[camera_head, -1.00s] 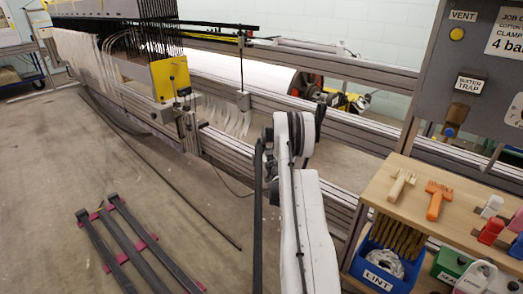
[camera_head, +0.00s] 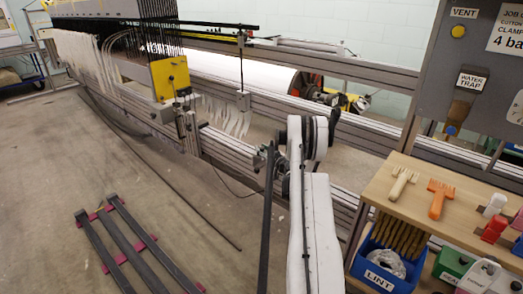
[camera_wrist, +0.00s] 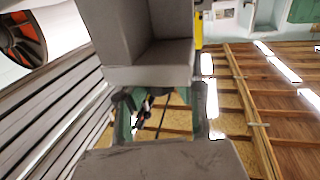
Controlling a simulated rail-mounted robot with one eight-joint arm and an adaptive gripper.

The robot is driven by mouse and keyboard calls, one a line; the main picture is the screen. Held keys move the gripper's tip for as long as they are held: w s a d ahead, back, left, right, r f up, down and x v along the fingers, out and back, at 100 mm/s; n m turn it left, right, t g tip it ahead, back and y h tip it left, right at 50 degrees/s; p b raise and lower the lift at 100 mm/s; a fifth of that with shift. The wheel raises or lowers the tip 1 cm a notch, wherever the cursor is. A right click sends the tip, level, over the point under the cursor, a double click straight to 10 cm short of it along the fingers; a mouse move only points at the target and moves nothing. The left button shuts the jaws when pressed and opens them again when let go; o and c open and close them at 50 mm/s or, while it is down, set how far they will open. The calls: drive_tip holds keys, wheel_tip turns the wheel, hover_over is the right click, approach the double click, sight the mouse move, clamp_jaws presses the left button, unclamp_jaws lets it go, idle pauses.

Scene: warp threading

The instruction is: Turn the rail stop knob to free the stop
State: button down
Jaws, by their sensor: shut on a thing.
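In the wrist view, my gripper (camera_wrist: 160,112) shows as two large grey finger pieces, one above and one below. They are shut on a dark part between them, which I take to be the rail stop knob (camera_wrist: 124,98). Only its dark edges show, so its shape and turn angle cannot be told. In the head view, my white arm reaches to the front of the loom's grey rail (camera_head: 235,150). The arm hides the gripper and the knob there.
A yellow plate (camera_head: 170,77) stands on a bracket on the rail. A wooden shelf (camera_head: 463,212) with brushes and a blue LINT bin (camera_head: 358,265) stands at right. Dark bars with red pads (camera_head: 125,238) lie on the floor at left. Open floor lies between.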

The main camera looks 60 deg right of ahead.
drive_tip(key=c, duration=1.4)
unclamp_jaws()
drive_tip(key=shift+o, duration=0.2)
drive_tip(key=v, duration=1.2)
